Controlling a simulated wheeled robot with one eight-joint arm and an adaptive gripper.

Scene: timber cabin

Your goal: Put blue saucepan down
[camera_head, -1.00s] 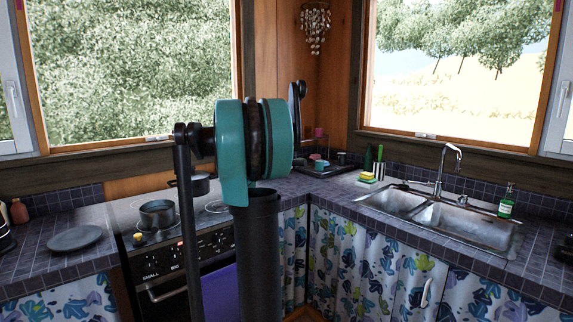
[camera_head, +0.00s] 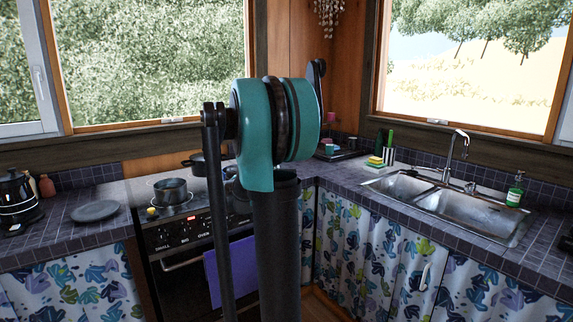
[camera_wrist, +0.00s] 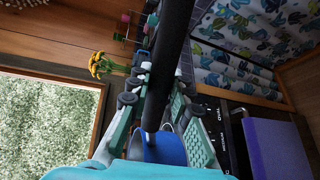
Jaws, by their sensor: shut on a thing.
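In the wrist view, the blue saucepan (camera_wrist: 160,149) shows as a small blue patch low in the middle, with a long black handle (camera_wrist: 169,50) running up from it. My gripper (camera_wrist: 160,88) is closed around the handle, one teal and black finger on each side. The saucepan is off any surface that I can see, and much of it is hidden by the fingers.
A grey pot (camera_head: 171,191) and a dark pan (camera_head: 203,163) stand on the stove. A plate (camera_head: 95,211) lies on the left counter, near a black kettle (camera_head: 16,196). A sink (camera_head: 455,207) is at right. A purple towel (camera_head: 229,272) hangs at the oven front.

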